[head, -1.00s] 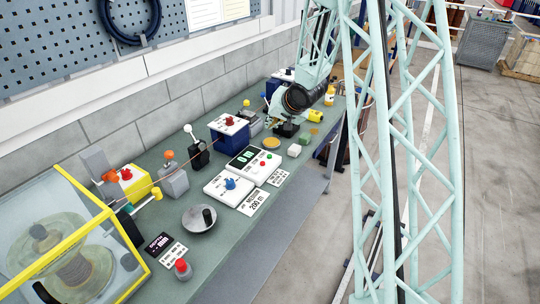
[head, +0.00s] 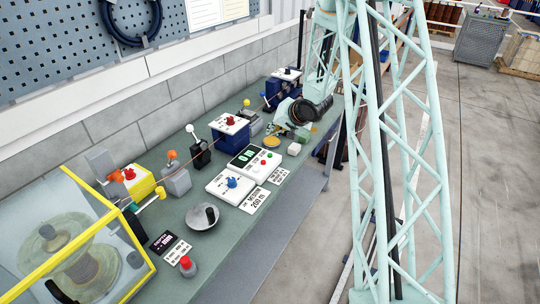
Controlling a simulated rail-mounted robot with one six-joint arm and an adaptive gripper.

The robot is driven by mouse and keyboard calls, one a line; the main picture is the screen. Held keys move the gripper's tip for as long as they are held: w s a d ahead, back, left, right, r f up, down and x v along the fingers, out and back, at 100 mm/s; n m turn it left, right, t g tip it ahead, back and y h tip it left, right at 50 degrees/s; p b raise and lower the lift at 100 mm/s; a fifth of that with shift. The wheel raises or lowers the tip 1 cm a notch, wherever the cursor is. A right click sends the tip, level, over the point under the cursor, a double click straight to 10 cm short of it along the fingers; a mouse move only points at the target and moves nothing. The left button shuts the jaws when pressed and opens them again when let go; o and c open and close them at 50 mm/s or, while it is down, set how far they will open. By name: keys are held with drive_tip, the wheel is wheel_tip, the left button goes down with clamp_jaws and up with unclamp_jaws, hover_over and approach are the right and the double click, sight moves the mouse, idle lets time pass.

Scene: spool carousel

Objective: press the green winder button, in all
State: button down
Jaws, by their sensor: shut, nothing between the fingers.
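The green button (head: 269,154) is a small dot on the white panel of the winder control box (head: 250,164), which has a dark display. A red button (head: 263,162) sits just beside it. My gripper (head: 273,130) is above the bench, behind and slightly right of the green button. It is shut and empty, apart from the button. The fingertips are small and dark here, so their exact height above the bench is hard to tell.
A round yellow disc (head: 271,141) and a pale block (head: 294,149) lie near my gripper. A white panel with a blue knob (head: 231,183) is in front. A blue box with a red knob (head: 230,132) stands left. A yellow-framed guard (head: 100,205) covers a spool.

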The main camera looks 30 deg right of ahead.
drive_tip(key=shift+f+b, duration=0.3)
drive_tip(key=shift+b, duration=0.05)
drive_tip(key=b, duration=0.6)
hover_over(271, 155)
drive_tip(key=shift+w+d+f, duration=0.1)
drive_tip(key=shift+d+f, duration=0.05)
drive_tip(key=shift+f, duration=2.65)
drive_tip(key=shift+f+b, duration=0.7)
drive_tip(key=shift+f, duration=0.6)
